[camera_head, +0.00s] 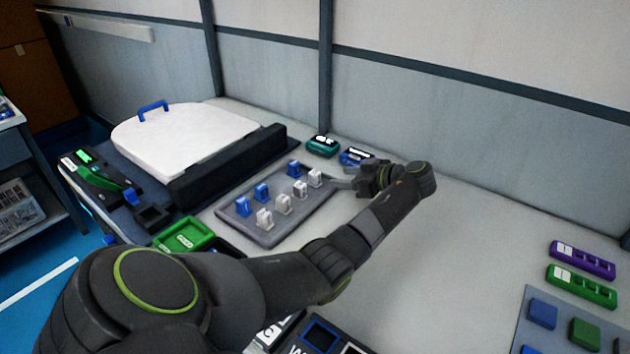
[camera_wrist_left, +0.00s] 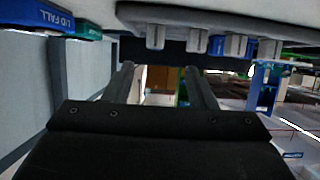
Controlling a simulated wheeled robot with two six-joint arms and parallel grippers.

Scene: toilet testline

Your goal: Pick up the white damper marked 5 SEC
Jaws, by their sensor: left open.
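A grey tray (camera_head: 232,217) on the bench holds upright dampers in two rows, three blue (camera_head: 262,192) and several white. The white ones include one at the far right end (camera_head: 315,177), one beside it (camera_head: 300,188) and one at the near end (camera_head: 264,218). The 5 SEC mark is not legible on any of them. My left gripper (camera_head: 344,184) is open and empty, just right of the tray's far end. In the left wrist view, which looks inverted, its fingers (camera_wrist_left: 163,85) are apart with white dampers (camera_wrist_left: 197,41) above them. My right gripper is not in view.
A white toilet lid (camera_head: 185,140) with a blue handle lies behind the tray at left. A teal device (camera_head: 322,146) and a blue device (camera_head: 356,156), marked LID FALL in the wrist view (camera_wrist_left: 55,22), stand by the wall. The bench to the right is clear up to purple and green blocks (camera_head: 582,286).

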